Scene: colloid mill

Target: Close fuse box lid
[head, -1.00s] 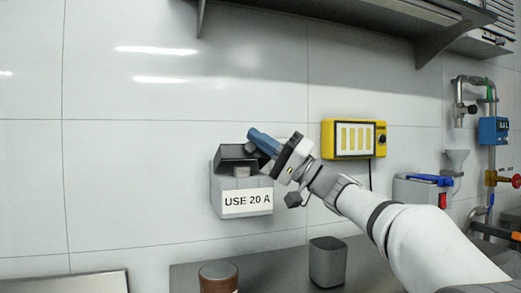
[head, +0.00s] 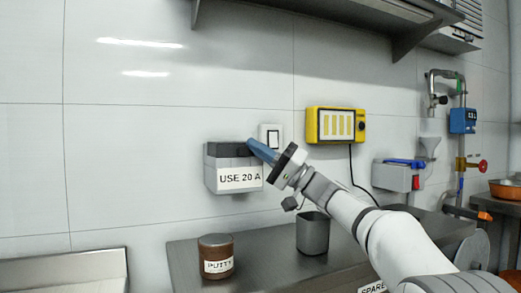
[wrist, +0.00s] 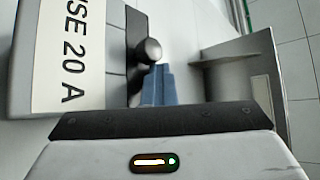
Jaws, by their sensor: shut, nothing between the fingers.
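The fuse box (head: 224,178) is a grey box on the wall with a "USE 20 A" label. Its dark lid (head: 226,149) lies down over the top of the box and looks closed in the head view. In the wrist view the fuse box (wrist: 70,25) shows sideways at the left, with a dark round knob (wrist: 148,51) at the lid's edge. My gripper (head: 256,147) has blue fingers, shut and empty, at the right end of the lid. The fingers also show in the wrist view (wrist: 158,85), close to the knob; contact cannot be told.
A white wall switch (head: 271,136) is just behind my gripper. A yellow panel (head: 336,125) hangs to the right. Below, a brown putty jar (head: 216,259) and a grey cup (head: 313,234) stand on a metal counter (head: 268,258). A shelf (head: 340,14) hangs above.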

